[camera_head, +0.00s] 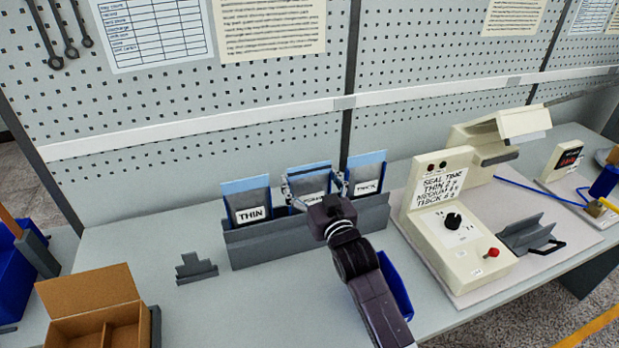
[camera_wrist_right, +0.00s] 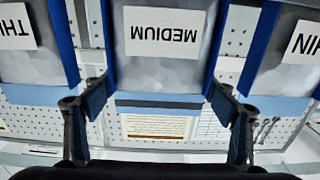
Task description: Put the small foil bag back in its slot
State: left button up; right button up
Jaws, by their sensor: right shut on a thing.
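My right gripper (camera_head: 316,192) is shut on the foil bag marked MEDIUM (camera_head: 308,182), with one finger at each side edge. In the right wrist view, the gripper (camera_wrist_right: 160,102) and the MEDIUM bag (camera_wrist_right: 165,72) show upside down. The bag is upright at the middle of the grey slotted rack (camera_head: 262,245), its top about level with its neighbours. My gripper hides its lower part, so I cannot tell whether it rests on the slot floor. The THIN bag (camera_head: 247,196) stands left of it and the THICK bag (camera_head: 366,173) right. My left gripper is not in view.
A cream sealing machine (camera_head: 455,235) stands right of the rack. A blue bin (camera_head: 394,285) is beside my right arm. A small grey stepped block (camera_head: 196,269) and an open cardboard box (camera_head: 90,290) are at left. The pegboard wall (camera_head: 270,95) rises behind.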

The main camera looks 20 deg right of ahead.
jog(key=shift+f, duration=0.15)
jog(key=o, duration=1.5)
jog(key=shift+s, duration=0.2)
jog(key=s, duration=1.1)
jog(key=shift+s+d, duration=0.2)
jog(key=shift+s, duration=0.15)
